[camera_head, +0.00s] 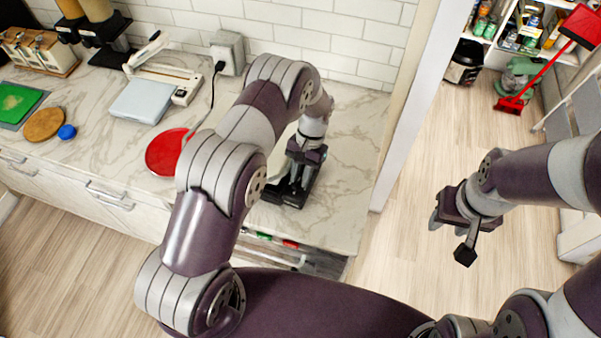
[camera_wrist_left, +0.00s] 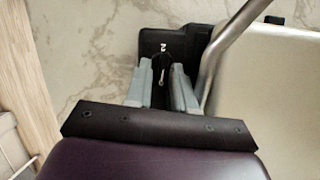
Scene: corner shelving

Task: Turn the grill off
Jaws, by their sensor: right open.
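The grill is mostly hidden behind my left arm in the head view; a black part of its base (camera_head: 286,199) shows near the counter's front. In the left wrist view the grill has a pale lid (camera_wrist_left: 265,100), a bent metal handle (camera_wrist_left: 226,50) and a black control part (camera_wrist_left: 180,40) with a small white mark. My left gripper (camera_head: 297,180) points down at this black part. Its two grey fingers (camera_wrist_left: 161,75) stand on either side of a dark knob with a white line; contact is unclear. My right gripper (camera_head: 451,238) is open and empty over the floor.
A red plate (camera_head: 167,152) lies left of my left arm on the marble counter (camera_head: 345,200). A red broom (camera_head: 512,103) stands by the pantry shelf.

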